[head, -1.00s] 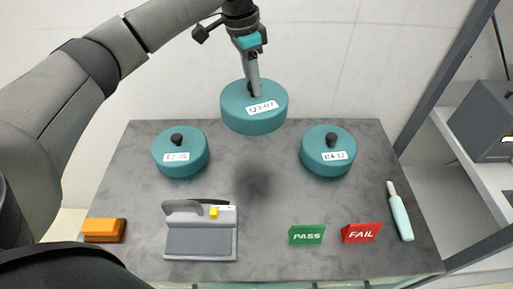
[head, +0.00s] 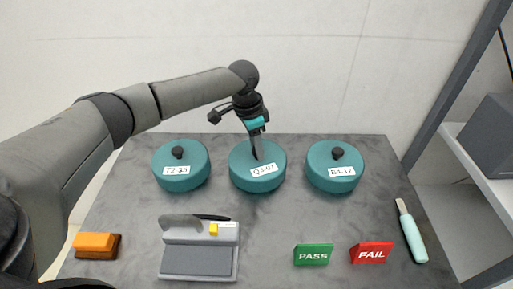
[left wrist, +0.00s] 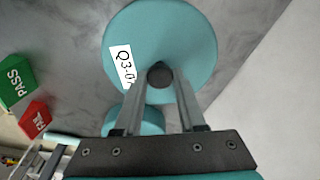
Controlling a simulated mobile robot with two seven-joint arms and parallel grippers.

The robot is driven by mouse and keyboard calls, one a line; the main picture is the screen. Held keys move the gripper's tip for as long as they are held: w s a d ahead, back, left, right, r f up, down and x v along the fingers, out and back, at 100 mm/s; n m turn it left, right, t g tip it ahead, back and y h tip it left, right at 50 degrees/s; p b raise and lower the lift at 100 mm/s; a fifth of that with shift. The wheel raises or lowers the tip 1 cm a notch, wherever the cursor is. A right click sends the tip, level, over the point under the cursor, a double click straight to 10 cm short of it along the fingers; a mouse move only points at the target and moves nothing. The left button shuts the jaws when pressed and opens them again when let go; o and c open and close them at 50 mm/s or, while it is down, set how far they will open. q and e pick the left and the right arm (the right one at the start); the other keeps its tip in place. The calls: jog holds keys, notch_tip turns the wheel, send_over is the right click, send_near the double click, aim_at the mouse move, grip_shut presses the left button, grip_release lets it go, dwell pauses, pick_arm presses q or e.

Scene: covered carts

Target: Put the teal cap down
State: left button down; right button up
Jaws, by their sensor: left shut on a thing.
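The middle teal cap (head: 243,180), a round lid labelled Q3-07, appears to sit on the grey table (head: 275,222), level with the caps on either side. My left gripper (head: 257,158) is above it, shut on its dark knob, which the fingers hide in the head view. In the left wrist view the cap (left wrist: 190,40) lies below the fingers, with the dark knob at their tips. Whether its underside fully touches the table cannot be told. My right gripper is out of view.
Similar teal caps stand left (head: 181,172) and right (head: 334,175), with narrow gaps. Toward the front are an orange block (head: 96,245), a grey device (head: 199,258), a green PASS sign (head: 313,254), a red FAIL sign (head: 371,253) and a teal-handled tool (head: 413,238).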

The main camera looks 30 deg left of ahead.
aim_at(250, 159)
pick_arm(q)
jog(key=shift+f, duration=0.1)
jog(key=c, duration=0.5)
grip_release()
notch_tip(250, 159, up, 12)
jog(key=s+a+p, duration=0.1)
jog(key=p, duration=0.2)
jog(key=shift+s, duration=0.15)
jog(key=shift+a, duration=0.1)
